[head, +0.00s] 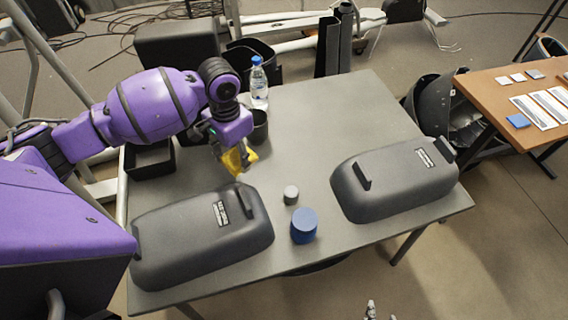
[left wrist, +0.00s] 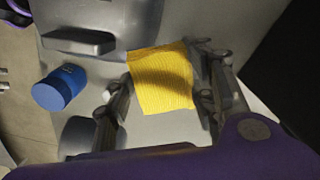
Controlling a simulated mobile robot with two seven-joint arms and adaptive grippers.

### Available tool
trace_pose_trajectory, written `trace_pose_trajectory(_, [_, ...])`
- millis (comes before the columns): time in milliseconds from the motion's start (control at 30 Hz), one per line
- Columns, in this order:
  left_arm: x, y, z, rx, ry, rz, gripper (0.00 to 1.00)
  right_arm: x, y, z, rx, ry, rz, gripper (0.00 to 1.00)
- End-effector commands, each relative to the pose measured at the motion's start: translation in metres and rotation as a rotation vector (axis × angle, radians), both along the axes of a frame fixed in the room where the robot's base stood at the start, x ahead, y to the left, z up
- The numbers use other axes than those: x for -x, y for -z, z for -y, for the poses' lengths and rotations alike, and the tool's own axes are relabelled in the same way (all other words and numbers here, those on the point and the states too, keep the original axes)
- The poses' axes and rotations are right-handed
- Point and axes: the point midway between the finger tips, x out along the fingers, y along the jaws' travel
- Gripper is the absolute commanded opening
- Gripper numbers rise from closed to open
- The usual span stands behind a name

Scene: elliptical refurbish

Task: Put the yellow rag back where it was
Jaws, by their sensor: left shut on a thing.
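The yellow rag (head: 238,160) hangs from my left gripper (head: 236,148) above the grey table (head: 310,130), behind the left dark grey shell. In the left wrist view the rag (left wrist: 163,78) spreads between the two fingers, which are shut on it. I cannot tell whether its lower edge touches the table. At the bottom edge of the head view, small grey tips that look like my right gripper (head: 380,312) show, mostly cut off. I cannot tell whether they are open or shut.
Two dark grey shells (head: 203,240) (head: 395,180) lie on the table. Between them stand a blue cylinder (head: 304,228) and a small grey cylinder (head: 291,195). The back right is clear.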

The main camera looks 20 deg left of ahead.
Motion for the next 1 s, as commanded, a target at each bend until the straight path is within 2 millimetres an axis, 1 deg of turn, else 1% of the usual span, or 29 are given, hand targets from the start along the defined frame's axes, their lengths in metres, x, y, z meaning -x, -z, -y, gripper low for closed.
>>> trace_pose_trajectory(33, [-0.006, 0.01, -0.009, -0.001, 0.033, -0.006, 0.26, 0.007, 0.01, 0.0, 0.001, 0.002, -0.018, 0.4])
trace_pose_trajectory(100, [-0.014, 0.011, -0.015, 0.003, 0.076, 0.003, 0.26, 0.008, 0.013, 0.001, 0.002, 0.004, -0.02, 0.4])
trace_pose_trajectory(167, [-0.021, 0.011, -0.015, 0.006, 0.097, 0.009, 0.26, 0.008, 0.013, 0.001, 0.003, 0.006, -0.019, 0.4])
trace_pose_trajectory(267, [-0.032, 0.015, -0.002, 0.011, 0.11, 0.014, 0.26, 0.006, 0.011, 0.001, 0.002, 0.01, -0.012, 0.4])
trace_pose_trajectory(400, [-0.052, 0.029, 0.026, 0.01, 0.109, 0.015, 0.26, 0.004, 0.008, 0.001, 0.001, 0.012, -0.004, 0.4])
trace_pose_trajectory(567, [-0.075, 0.047, 0.059, 0.009, 0.108, 0.015, 0.26, 0.005, 0.011, 0.003, 0.004, 0.013, -0.007, 0.4])
trace_pose_trajectory(600, [-0.077, 0.058, 0.063, 0.008, 0.106, 0.011, 0.26, 0.007, 0.014, 0.003, 0.005, 0.013, -0.011, 0.4])
trace_pose_trajectory(733, [-0.088, 0.081, 0.077, 0.007, 0.106, 0.012, 0.26, 0.01, 0.019, 0.006, 0.011, 0.012, -0.016, 0.4])
trace_pose_trajectory(833, [-0.094, 0.091, 0.085, 0.006, 0.106, 0.014, 0.26, 0.011, 0.021, 0.008, 0.015, 0.011, -0.018, 0.4])
trace_pose_trajectory(1000, [-0.098, 0.097, 0.09, 0.007, 0.106, 0.016, 0.26, 0.011, 0.022, 0.009, 0.018, 0.009, -0.017, 0.4])
